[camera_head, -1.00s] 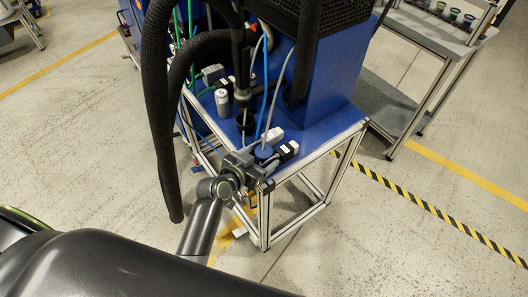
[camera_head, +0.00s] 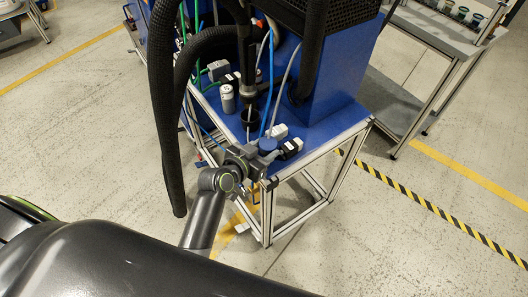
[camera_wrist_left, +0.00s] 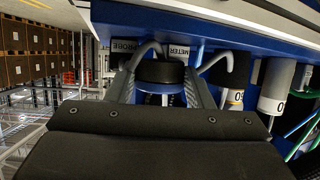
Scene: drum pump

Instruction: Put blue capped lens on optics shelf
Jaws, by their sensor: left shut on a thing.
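The blue capped lens (camera_head: 268,145), a short dark cylinder with a blue top, is at the front corner of the blue-topped bench. My left gripper (camera_head: 262,157) is shut on it, with a finger on each side. In the left wrist view the lens (camera_wrist_left: 160,73) sits between the two fingers, close to the blue bench surface. I cannot tell whether it touches the bench. A grey rack at the top right, with several round coloured-top pieces (camera_head: 460,13), may be the optics shelf. My right gripper is not in view.
White-and-black blocks (camera_head: 290,147) lie just right of the lens. A grey cylinder (camera_head: 228,100) stands behind on the blue bench (camera_head: 325,126), near hanging hoses and a blue cabinet (camera_head: 335,75). Open floor with a striped line (camera_head: 430,205) lies to the right.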

